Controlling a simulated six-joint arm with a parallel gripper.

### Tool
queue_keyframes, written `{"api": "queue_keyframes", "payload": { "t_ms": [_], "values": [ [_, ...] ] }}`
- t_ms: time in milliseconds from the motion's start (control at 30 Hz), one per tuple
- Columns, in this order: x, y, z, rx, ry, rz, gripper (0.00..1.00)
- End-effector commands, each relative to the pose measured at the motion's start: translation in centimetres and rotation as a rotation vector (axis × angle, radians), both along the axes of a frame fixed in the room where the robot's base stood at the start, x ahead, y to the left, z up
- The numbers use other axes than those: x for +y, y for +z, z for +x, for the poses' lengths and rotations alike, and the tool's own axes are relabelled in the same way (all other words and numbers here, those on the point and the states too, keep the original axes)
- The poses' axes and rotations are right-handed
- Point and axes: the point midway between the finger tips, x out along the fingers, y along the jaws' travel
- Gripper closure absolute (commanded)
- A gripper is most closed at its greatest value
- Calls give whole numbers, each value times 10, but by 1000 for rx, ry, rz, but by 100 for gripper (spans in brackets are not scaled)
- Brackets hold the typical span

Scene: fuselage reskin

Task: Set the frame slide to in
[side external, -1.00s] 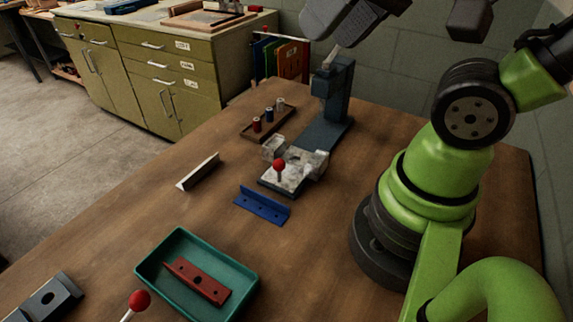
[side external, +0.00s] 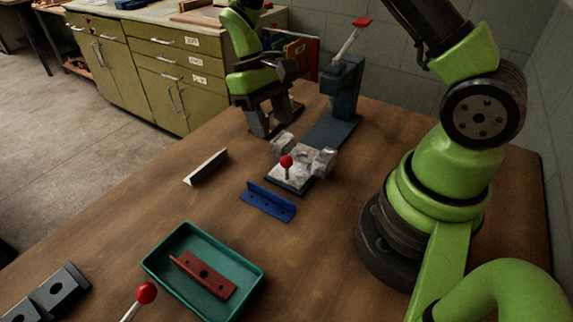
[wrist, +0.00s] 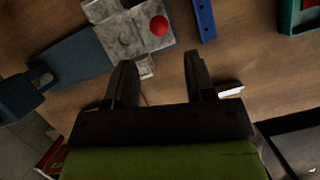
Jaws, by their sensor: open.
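A grey metal fixture with a red ball knob (side external: 287,162) stands mid-table; the wrist view shows its pale block (wrist: 125,32) and knob (wrist: 159,26). I cannot tell for sure whether this is the frame slide, since another red ball-topped lever (side external: 146,293) stands at the front edge. My gripper (side external: 270,123) is in the air behind and left of the fixture, pointing down, apart from it. Its two fingers (wrist: 158,65) are open with nothing between them. It hides the small spool rack behind it.
A blue press (side external: 343,90) with a red-tipped lever stands behind the fixture. A blue bracket (side external: 267,202), a pale strip (side external: 206,167) and a green tray (side external: 253,280) holding a red bracket (side external: 205,277) lie nearer. Grey blocks (side external: 62,290) sit front left. Table between them is bare.

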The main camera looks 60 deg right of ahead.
Motion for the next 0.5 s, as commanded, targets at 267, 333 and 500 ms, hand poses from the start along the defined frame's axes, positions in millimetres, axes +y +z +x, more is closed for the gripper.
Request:
{"api": "queue_keyframes", "payload": {
  "t_ms": [267,333,500],
  "values": [
    [2,-33,-14,14,3,1,50],
    [3,-46,-19,14,2,0,50],
    [5,-73,-30,10,2,1,50]
  ]
}}
